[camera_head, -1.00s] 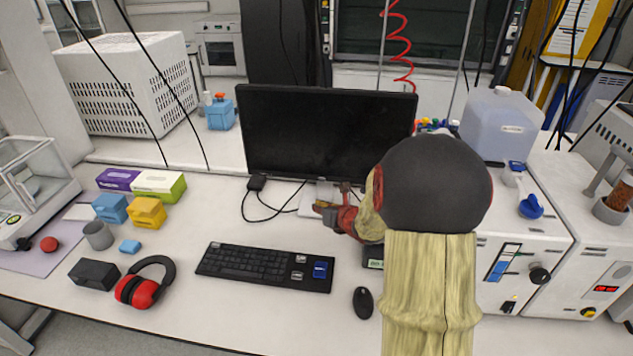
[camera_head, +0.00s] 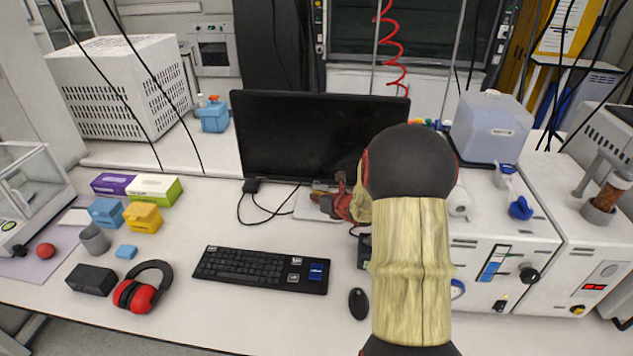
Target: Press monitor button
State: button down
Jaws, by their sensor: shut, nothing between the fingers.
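The monitor (camera_head: 300,135) stands at the back of the white bench, with a black, dark screen facing me. I cannot make out its button; my arm covers the lower right part of the monitor. My gripper (camera_head: 322,203) is red and dark, and its tip shows just left of my arm, in front of the monitor's foot (camera_head: 308,207). It is shut and empty. Most of the gripper is hidden behind my arm. I cannot tell whether it touches the monitor.
A keyboard (camera_head: 262,270) and a mouse (camera_head: 358,303) lie in front of the monitor. Red ear muffs (camera_head: 143,290), small boxes (camera_head: 142,217) and a cup (camera_head: 94,239) are on the left. White reactor units (camera_head: 500,235) with a water tank (camera_head: 490,126) stand on the right.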

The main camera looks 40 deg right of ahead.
jog(key=shift+w+d, duration=0.7)
jog(key=shift+d, duration=0.15)
jog(key=shift+w+d, duration=0.1)
dwell(0.9)
jog(key=shift+w+d, duration=0.2)
jog(key=shift+d, duration=0.05)
jog(key=shift+w+d, duration=0.2)
jog(key=shift+d, duration=0.05)
dwell(0.7)
jog(key=shift+a, duration=0.1)
dwell(0.4)
jog(key=shift+s+a+b, duration=0.35)
jog(key=shift+s+a, duration=0.15)
jog(key=s+a+b, duration=0.2)
jog(key=s+a, duration=0.1)
jog(key=shift+s+a, duration=0.15)
jog(key=shift+a, duration=0.25)
